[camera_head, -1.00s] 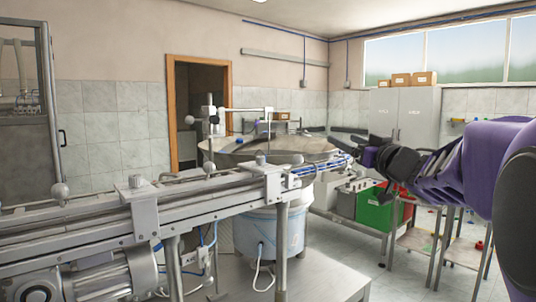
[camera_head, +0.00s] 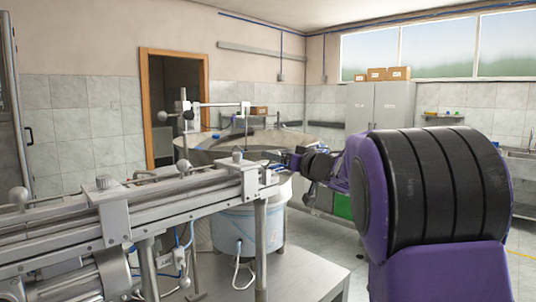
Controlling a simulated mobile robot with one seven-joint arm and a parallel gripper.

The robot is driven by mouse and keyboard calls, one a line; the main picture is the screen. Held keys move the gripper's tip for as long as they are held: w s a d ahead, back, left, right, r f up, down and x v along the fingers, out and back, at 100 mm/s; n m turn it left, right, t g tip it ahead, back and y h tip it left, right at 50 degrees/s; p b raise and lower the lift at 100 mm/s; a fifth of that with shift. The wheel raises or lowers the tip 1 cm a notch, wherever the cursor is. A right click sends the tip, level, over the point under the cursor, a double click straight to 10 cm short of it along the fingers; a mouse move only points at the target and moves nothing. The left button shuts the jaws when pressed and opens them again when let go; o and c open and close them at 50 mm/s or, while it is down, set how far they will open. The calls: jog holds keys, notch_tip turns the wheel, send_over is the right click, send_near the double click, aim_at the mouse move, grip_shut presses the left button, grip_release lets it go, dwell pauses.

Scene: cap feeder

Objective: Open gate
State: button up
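The cap feeder's round metal bowl (camera_head: 215,155) stands behind a metal conveyor rail (camera_head: 140,205). A thin white bar frame (camera_head: 222,104) rises over the bowl. I cannot pick out the gate clearly; it may be among the small metal parts at the rail's right end (camera_head: 256,180). My gripper (camera_head: 272,156) is small and dark, at the bowl's right side, just above and beyond that rail end in the picture. I cannot tell whether it touches anything or how its fingers stand. My purple and black arm covers much of the right side.
A white-blue drum (camera_head: 247,230) stands under the bowl, and a metal table (camera_head: 300,272) is below. A green crate (camera_head: 342,206) is mostly hidden by my arm. A grey cabinet (camera_head: 380,108) with boxes on top stands at the back. A glazed guard door (camera_head: 8,120) is at left.

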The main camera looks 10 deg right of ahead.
jog(key=x, duration=0.4)
jog(key=shift+w+a, duration=0.15)
jog(key=shift+w, duration=0.25)
grip_shut()
dwell(1.1)
